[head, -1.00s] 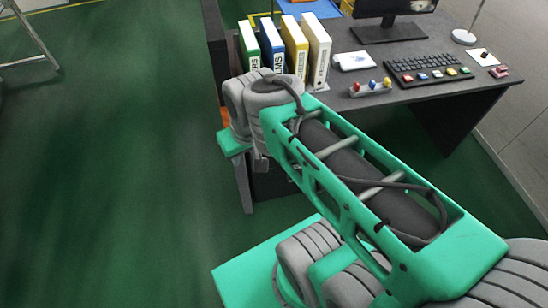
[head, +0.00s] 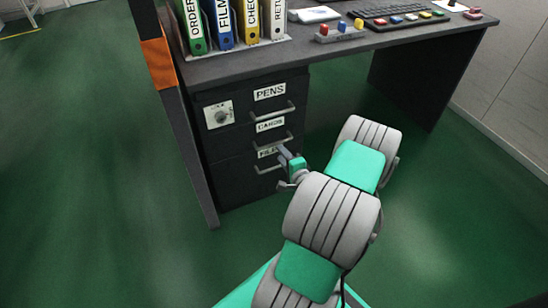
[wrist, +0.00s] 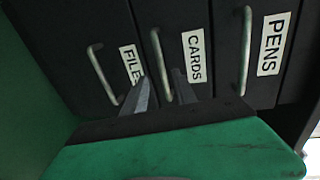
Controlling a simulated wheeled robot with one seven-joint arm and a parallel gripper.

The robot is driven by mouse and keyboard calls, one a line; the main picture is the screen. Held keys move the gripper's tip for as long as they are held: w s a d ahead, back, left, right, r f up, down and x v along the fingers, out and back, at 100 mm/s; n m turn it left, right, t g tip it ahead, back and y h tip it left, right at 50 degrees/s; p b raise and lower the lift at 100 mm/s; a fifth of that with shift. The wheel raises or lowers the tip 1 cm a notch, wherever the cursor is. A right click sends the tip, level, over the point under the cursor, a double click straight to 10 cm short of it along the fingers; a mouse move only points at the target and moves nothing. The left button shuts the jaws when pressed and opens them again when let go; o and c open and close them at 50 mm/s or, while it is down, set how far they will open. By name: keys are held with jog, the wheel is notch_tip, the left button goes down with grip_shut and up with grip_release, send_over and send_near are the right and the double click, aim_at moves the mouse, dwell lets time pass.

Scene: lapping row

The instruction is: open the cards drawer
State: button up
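The cards drawer (head: 235,145) is the middle drawer of a dark pedestal under the desk, and looks shut. Its white CARDS label and bar handle (head: 275,144) show in the head view. In the wrist view the cards drawer front (wrist: 176,28) stands between the other two, with its handle (wrist: 159,55) running down towards the fingers. My gripper (head: 284,154) is close to this handle. In the wrist view my gripper (wrist: 160,92) is open, with one finger on each side of the handle's lower end. I cannot tell whether the fingers touch it.
The pens drawer (head: 240,92) is above and the files drawer (head: 235,178) below, each with a handle. Binders (head: 222,25) stand on the desktop (head: 340,46). Green floor is clear at left.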

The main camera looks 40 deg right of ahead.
aim_at(274, 144)
jog(key=b+x, duration=0.1)
jog(key=x, duration=0.6)
jog(key=shift+w+r+b, duration=0.1)
jog(key=shift+w+b, duration=0.15)
jog(key=shift+b, duration=0.1)
jog(key=shift+c, duration=0.2)
grip_shut()
dwell(0.7)
